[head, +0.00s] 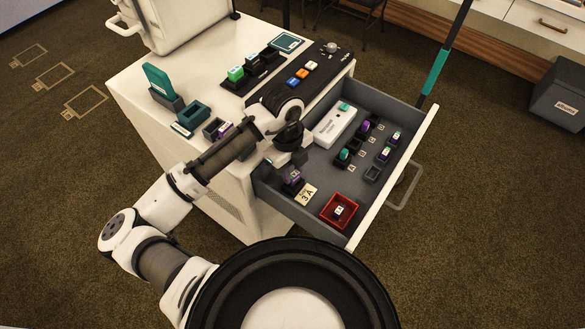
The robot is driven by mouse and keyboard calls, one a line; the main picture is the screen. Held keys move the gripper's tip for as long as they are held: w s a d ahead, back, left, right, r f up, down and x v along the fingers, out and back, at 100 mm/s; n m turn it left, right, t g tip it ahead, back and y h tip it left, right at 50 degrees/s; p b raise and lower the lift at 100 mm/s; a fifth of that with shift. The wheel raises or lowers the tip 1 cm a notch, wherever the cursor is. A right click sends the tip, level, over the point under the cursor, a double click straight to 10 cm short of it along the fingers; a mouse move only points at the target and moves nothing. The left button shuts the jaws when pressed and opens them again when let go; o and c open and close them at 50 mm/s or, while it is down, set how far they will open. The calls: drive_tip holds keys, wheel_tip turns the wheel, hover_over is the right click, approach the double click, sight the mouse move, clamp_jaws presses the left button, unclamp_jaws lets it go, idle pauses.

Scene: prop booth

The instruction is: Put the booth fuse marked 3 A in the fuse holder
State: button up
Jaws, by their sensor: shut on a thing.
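My gripper (291,167) points down into the open drawer at its left side. It is shut on a purple fuse (294,175), whose pale label is too small to read. A dark block (292,188), which looks like the fuse holder, is right below the fuse. A cream card marked 3 A (308,194) lies beside it. I cannot tell whether the fuse is in the holder or just above it. The gripper hides part of both.
The open drawer (357,234) also holds a red tray (329,221) with a small labelled piece, a white device (335,124), and dark sockets (372,174) with several purple and teal fuses. The cabinet top (183,57) carries a button panel (322,61) and small holders.

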drive_tip(key=shift+w+a+f, duration=0.1)
drive_tip(key=shift+f, duration=0.05)
drive_tip(key=shift+f+b, duration=0.4)
drive_tip(key=shift+b, duration=0.1)
idle(0.7)
drive_tip(key=shift+f+b, duration=0.35)
drive_tip(key=shift+f, duration=0.15)
idle(0.3)
drive_tip(key=shift+f+b, duration=0.2)
drive_tip(key=shift+b, duration=0.15)
drive_tip(key=o, duration=1)
drive_tip(key=shift+r, duration=0.15)
